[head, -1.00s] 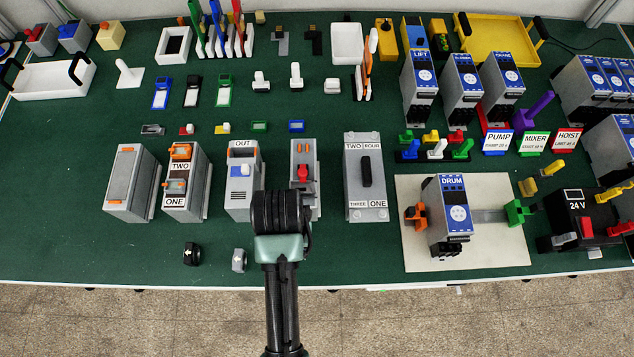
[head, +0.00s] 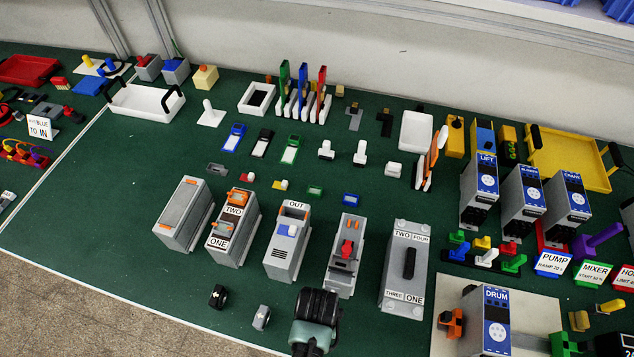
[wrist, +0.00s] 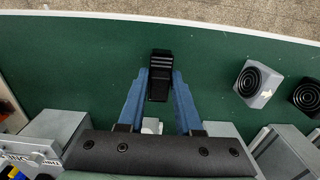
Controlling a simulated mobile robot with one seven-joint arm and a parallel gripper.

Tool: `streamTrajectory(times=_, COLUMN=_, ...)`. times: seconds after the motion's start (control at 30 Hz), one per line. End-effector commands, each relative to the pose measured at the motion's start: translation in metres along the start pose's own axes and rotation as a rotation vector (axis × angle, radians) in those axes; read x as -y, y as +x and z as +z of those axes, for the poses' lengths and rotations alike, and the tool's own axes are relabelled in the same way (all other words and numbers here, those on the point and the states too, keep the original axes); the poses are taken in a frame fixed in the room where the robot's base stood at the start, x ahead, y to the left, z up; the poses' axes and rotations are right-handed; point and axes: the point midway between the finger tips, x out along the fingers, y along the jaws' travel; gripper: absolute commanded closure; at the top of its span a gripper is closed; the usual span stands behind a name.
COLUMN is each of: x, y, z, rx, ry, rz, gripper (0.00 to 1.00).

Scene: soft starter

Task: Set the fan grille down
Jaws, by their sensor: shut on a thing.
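In the wrist view my gripper (wrist: 160,78) has its two blue fingers shut on a small black block with ribbed lines, which I take to be the fan grille (wrist: 160,62). It is held over the green table near its front edge; I cannot tell whether it touches the table. In the head view the fingers and the held piece are hidden behind my black, ribbed wrist, in front of the grey box with a red knob (head: 346,250).
A grey block with black rings (wrist: 259,83) and a black ringed one (wrist: 307,96) stand to the right in the wrist view. Grey boxes stand in a row, including the OUT box (head: 288,240) and the TWO/FOUR switch box (head: 406,265). Green table between held piece and edge is bare.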

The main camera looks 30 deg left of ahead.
Motion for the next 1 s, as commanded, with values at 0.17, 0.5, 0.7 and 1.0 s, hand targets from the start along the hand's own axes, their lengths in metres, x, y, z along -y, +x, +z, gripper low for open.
streamTrajectory(times=0.17, x=0.000, y=0.003, z=0.000, rx=0.000, ry=0.000, rz=0.000, gripper=1.00)
streamTrajectory(times=0.5, x=0.000, y=0.003, z=0.000, rx=0.000, ry=0.000, rz=0.000, gripper=0.36)
streamTrajectory(times=0.7, x=0.000, y=0.000, z=0.000, rx=0.000, ry=0.000, rz=0.000, gripper=0.36)
streamTrajectory(times=1.0, x=0.000, y=-0.039, z=-0.002, rx=-0.006, ry=0.001, rz=0.000, gripper=0.36)
